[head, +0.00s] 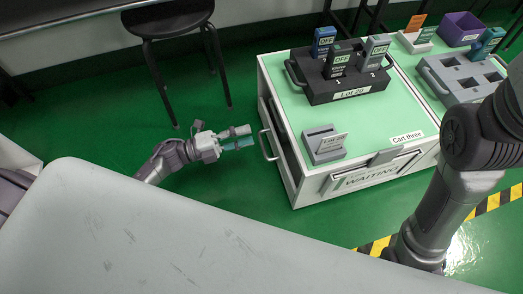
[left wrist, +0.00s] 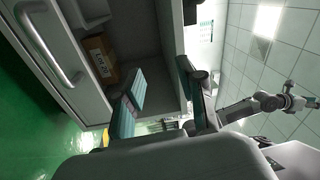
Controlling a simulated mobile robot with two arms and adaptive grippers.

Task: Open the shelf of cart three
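Cart three (head: 295,95) is a white cart with a green top and a "Cart three" label, right of centre in the head view. A bar handle (head: 267,145) is on its left side; a bar handle on a pale front panel (left wrist: 50,45) also shows in the left wrist view. Beside that panel I see into a grey compartment holding a brown box (left wrist: 100,58). My left gripper (head: 238,139) is just left of the handle, apart from it. Its teal-padded fingers are spread and empty in the left wrist view (left wrist: 160,92). My right gripper is too unclear to judge.
On the cart top are a black "Lot 20" tray (head: 330,92) with several handheld testers and a small grey card holder (head: 318,151). A black stool (head: 165,20) stands at the back left. Green floor (head: 95,115) is free left of the cart.

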